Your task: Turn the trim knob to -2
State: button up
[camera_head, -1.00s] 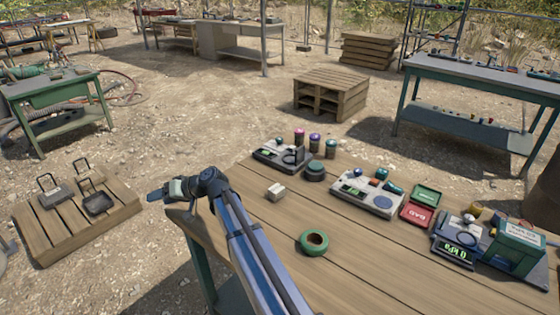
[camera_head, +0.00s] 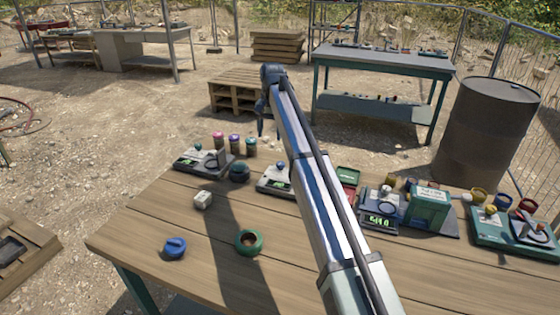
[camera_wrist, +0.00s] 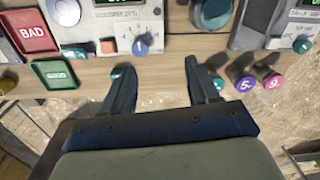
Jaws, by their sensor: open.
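In the wrist view, a small blue knob (camera_wrist: 142,45) sits at the edge of a grey panel (camera_wrist: 165,20), below a printed number scale and a partly visible display. I cannot read its setting. My gripper (camera_wrist: 160,88) is open and empty, with its two dark fingers apart and the knob beyond the gap between them. In the head view, my gripper (camera_head: 268,130) hangs fingers down over the far side of the table. The panel (camera_head: 270,182) is partly hidden behind my arm there.
The BAD tray (camera_wrist: 30,32) and green tray (camera_wrist: 55,74) lie beside the panel. A white block (camera_head: 203,200), a green ring (camera_head: 248,242) and a blue object (camera_head: 174,248) lie on the table (camera_head: 150,215). The near left is mostly clear.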

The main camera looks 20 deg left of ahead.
aim_at(280, 163)
jog(key=shift+m+h, duration=0.3)
jog(key=shift+m, duration=0.2)
jog(key=d+f, duration=0.1)
jog(key=f, duration=0.3)
jog(key=w+d+f, duration=0.1)
jog(key=f, duration=0.3)
jog(key=w+d+f, duration=0.1)
jog(key=f, duration=0.3)
jog(key=shift+d+f, duration=0.1)
jog(key=shift+f, duration=0.2)
jog(key=c, duration=1)
